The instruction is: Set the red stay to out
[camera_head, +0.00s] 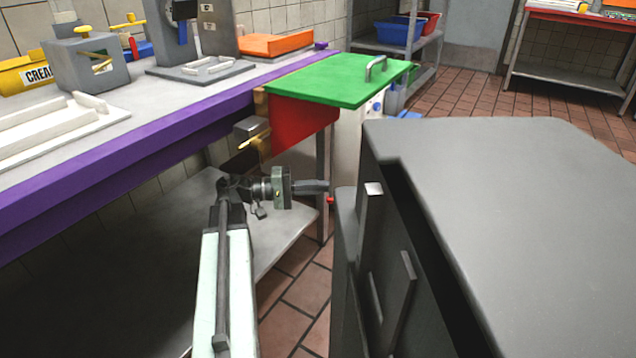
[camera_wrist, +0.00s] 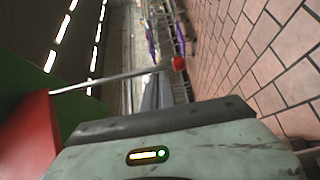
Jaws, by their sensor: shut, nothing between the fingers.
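A thin pale rod with a red ball tip (camera_wrist: 178,62) crosses the wrist view from the red panel (camera_wrist: 28,140) at the left. I take it for the red stay. In the head view its red tip (camera_head: 330,199) shows just below my gripper's fingertips, and the rest of the rod is hidden or too small to see. The red panel (camera_head: 295,122) hangs under the green flap (camera_head: 335,80). My gripper (camera_head: 326,186) is shut and empty, its fingers pointing right. In the wrist view my gripper's fingers (camera_wrist: 160,92) lie close to the rod; I cannot tell whether they touch.
A grey cabinet (camera_head: 520,200) stands close at the right of my arm. The purple-edged counter (camera_head: 150,130) runs along the left, with a lower shelf (camera_head: 285,235) beneath it. A white unit (camera_head: 350,130) stands under the flap. Tiled floor (camera_head: 300,305) shows in between.

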